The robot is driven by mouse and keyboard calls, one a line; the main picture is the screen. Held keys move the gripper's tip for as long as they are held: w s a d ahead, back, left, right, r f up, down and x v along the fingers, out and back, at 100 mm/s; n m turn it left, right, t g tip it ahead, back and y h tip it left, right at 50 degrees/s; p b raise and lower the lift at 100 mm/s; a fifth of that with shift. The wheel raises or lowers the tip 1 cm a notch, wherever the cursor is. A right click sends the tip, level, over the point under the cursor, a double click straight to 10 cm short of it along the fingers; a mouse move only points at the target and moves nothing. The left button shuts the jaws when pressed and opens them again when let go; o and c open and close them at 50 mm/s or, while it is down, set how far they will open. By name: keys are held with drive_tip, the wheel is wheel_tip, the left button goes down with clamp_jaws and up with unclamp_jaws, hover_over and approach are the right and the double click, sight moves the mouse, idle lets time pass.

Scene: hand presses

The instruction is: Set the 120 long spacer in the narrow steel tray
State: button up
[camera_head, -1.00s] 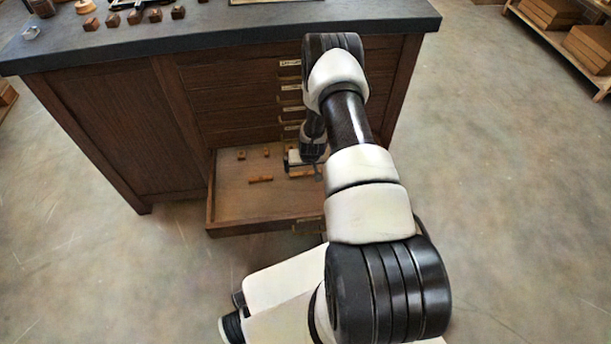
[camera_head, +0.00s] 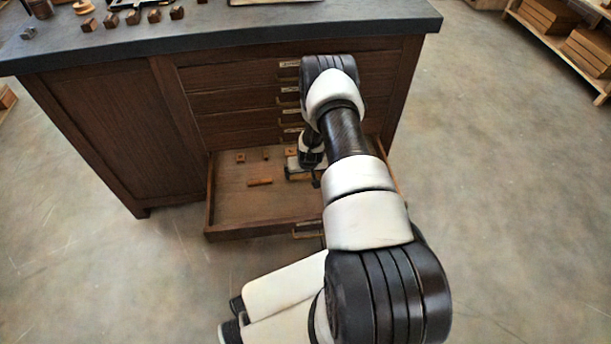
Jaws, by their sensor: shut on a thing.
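My gripper (camera_head: 303,176) is low over the right part of an open bottom drawer (camera_head: 225,207) in the dark wooden cabinet. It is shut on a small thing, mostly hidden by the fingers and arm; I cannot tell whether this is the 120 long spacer. A longer orange-brown wooden piece (camera_head: 260,182) lies in the drawer left of my gripper. Smaller wooden pieces (camera_head: 240,157) lie farther back in it. I cannot read any marking. I cannot pick out the narrow steel tray; a pale flat thing with a dark rim (camera_head: 272,2) is cut off at the top of the benchtop.
The dark benchtop (camera_head: 330,20) is above the drawer. Several small brown blocks (camera_head: 110,19) and a small metal part (camera_head: 28,33) stand at its left. Closed drawers (camera_head: 240,100) are above the open one. A shelf with wooden boxes (camera_head: 590,48) is at right. The floor between is clear.

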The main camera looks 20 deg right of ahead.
wheel_tip(320, 180, up, 10)
drive_tip(key=f+p, duration=0.1)
drive_tip(key=p, duration=0.2)
wheel_tip(320, 180, up, 18)
drive_tip(key=n, duration=0.2)
hover_over(306, 176)
drive_tip(key=w+a, duration=0.2)
drive_tip(key=a, duration=0.6)
drive_tip(key=s+a+r+n+y, duration=0.1)
drive_tip(key=s+a+r, duration=0.35)
drive_tip(key=r, duration=0.35)
drive_tip(key=s+a+r, duration=0.3)
drive_tip(key=a+r, duration=0.2)
drive_tip(key=r, duration=0.3)
drive_tip(key=p+v, duration=2.3)
drive_tip(key=p, duration=0.2)
drive_tip(key=shift+s+d+f, duration=0.2)
drive_tip(key=shift+s+d, duration=0.15)
drive_tip(key=shift+d, duration=0.2)
